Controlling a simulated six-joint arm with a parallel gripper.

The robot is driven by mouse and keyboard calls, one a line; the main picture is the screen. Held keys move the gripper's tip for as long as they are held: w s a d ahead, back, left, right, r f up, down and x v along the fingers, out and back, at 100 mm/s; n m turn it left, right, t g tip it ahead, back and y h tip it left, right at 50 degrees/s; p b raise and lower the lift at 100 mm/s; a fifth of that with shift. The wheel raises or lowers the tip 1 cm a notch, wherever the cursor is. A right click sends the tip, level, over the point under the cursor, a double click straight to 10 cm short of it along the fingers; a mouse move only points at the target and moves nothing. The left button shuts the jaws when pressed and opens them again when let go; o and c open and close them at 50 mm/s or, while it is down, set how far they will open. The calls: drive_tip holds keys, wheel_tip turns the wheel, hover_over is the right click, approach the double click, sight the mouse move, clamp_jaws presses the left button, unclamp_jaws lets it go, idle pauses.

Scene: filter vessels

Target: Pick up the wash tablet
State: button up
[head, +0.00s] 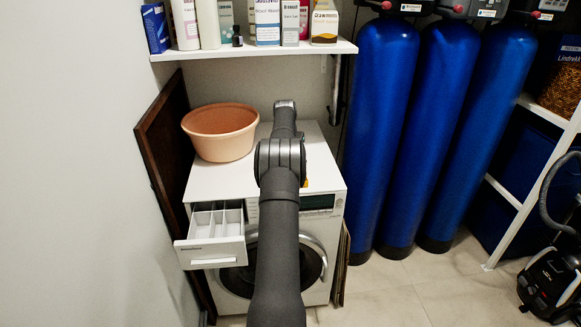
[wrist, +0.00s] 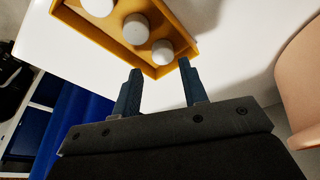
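In the wrist view, three round white wash tablets are visible in a yellow tray (wrist: 185,22). One tablet (wrist: 162,52) is nearest my gripper, another (wrist: 136,29) is in the middle, and a third (wrist: 97,5) is cut by the top edge. My gripper (wrist: 159,68) is open, its two dark blue fingers apart with nothing between them. The fingertips appear at the tray's near edge; their height above it is hard to tell. In the head view my own arm hides the gripper and nearly all of the tray.
A terracotta tub (head: 221,133) stands on the left of the white washing machine (head: 210,183); it also shows in the wrist view (wrist: 302,85). The detergent drawer (head: 212,246) is pulled out. A shelf (head: 250,51) with bottles hangs above. Blue tanks (head: 382,130) stand right.

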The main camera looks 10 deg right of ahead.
drive_tip(key=shift+w+x, duration=0.1)
drive_tip(key=shift+x, duration=1.2)
drive_tip(key=shift+w+x, duration=0.15)
drive_tip(key=shift+x, duration=1.1)
drive_tip(key=shift+r, duration=0.1)
drive_tip(key=c, duration=0.7)
